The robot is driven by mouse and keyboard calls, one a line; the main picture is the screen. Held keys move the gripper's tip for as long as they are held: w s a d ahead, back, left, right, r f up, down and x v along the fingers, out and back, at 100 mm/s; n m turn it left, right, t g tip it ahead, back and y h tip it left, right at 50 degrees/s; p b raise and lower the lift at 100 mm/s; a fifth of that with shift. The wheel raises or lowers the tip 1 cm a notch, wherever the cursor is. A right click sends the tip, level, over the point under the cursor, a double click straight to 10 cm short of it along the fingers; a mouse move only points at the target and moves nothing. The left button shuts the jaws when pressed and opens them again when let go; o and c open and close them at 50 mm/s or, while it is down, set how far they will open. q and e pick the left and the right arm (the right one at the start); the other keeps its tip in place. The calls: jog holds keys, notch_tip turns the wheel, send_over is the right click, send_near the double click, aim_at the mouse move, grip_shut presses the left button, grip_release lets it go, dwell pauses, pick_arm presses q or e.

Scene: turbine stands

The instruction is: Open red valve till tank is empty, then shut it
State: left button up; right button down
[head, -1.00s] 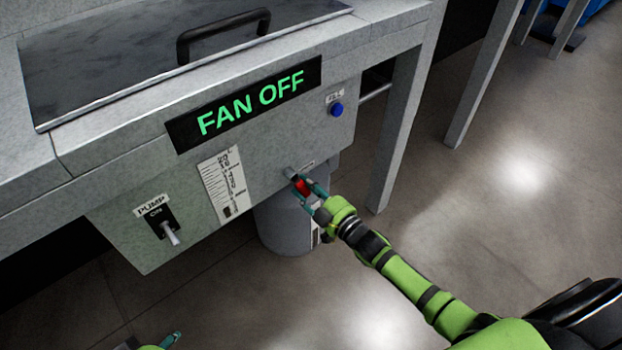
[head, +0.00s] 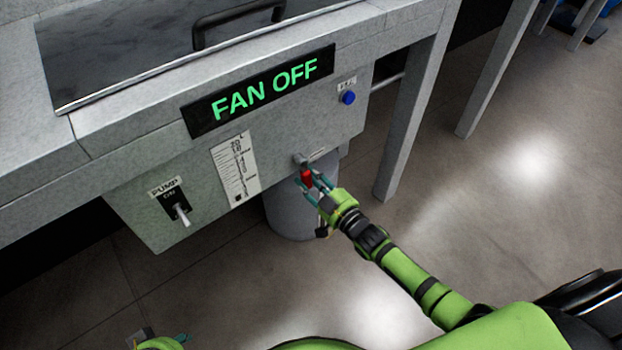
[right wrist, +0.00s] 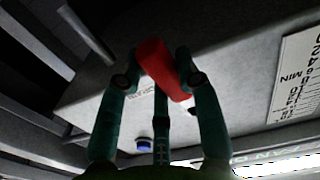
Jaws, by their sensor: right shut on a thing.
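The red valve handle (head: 307,178) is on a short grey spout at the lower right of the tank's front panel (head: 290,142). My right gripper (head: 314,183) has its fingers closed around the handle. The right wrist view also shows the red handle (right wrist: 160,68) between the fingers, slanted. A white level gauge (head: 236,165) is on the panel, with a dark mark near its lower end; the exact level is too small to read. My left gripper (head: 183,338) shows only partly at the bottom left edge, and its jaws are unclear.
A grey cylindrical container (head: 290,215) stands on the floor below the valve. The pump switch (head: 178,208) is at the panel's left and a blue button (head: 348,97) at its upper right. The sign (head: 262,90) reads FAN OFF. A stand leg (head: 405,130) is right of the panel.

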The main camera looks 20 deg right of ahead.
jog(key=c, duration=0.8)
grip_release()
jog(key=shift+w, duration=0.1)
jog(key=shift+c, duration=0.2)
jog(key=shift+s+d+f, duration=0.1)
jog(key=shift+s+d, duration=0.05)
jog(key=shift+s, duration=0.35)
jog(key=v, duration=1.1)
